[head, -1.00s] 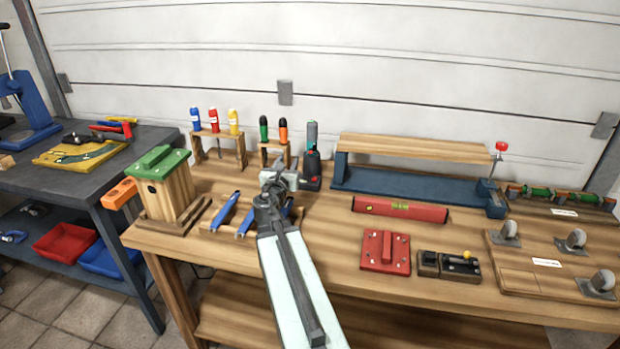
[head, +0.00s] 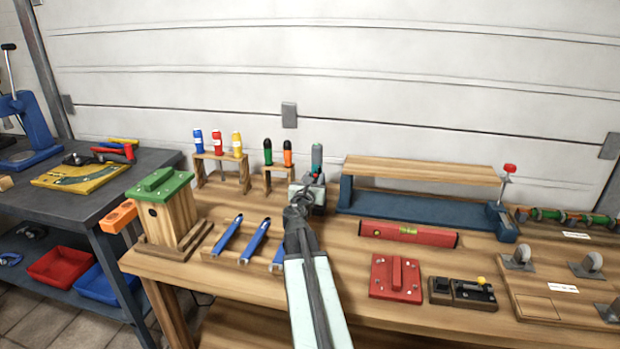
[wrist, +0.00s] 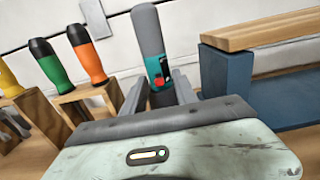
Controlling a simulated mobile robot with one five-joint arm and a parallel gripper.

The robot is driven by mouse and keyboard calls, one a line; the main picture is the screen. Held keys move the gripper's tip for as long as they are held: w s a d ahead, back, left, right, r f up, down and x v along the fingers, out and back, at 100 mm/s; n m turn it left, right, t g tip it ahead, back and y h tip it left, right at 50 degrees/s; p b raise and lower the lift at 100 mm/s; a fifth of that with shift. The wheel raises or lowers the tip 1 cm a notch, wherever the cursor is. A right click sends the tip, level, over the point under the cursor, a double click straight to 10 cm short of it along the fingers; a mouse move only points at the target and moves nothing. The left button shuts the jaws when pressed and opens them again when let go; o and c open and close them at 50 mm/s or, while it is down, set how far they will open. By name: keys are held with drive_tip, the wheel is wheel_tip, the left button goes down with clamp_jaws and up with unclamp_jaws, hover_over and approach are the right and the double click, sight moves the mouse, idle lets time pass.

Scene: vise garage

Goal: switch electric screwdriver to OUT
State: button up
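The electric screwdriver (head: 317,157) stands upright at the back of the bench, to the right of the hand screwdriver racks. It has a grey upper body, with a teal band and a red button in the wrist view (wrist: 150,38). My gripper (head: 306,190) is in front of it in the head view and covers its lower part. In the wrist view my gripper (wrist: 156,90) has its two fingers apart, with the screwdriver's teal and red section showing between them. I cannot tell whether a finger touches it. The OUT marking is not legible.
A rack with green and orange screwdrivers (head: 278,153) stands close on the left. A blue stand with a wooden top (head: 420,171) is close on the right. A red level (head: 408,234) and blue-handled tools (head: 255,240) lie in front.

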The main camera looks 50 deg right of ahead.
drive_tip(key=shift+a, duration=0.1)
clamp_jaws()
drive_tip(key=shift+w, duration=0.1)
idle(1.1)
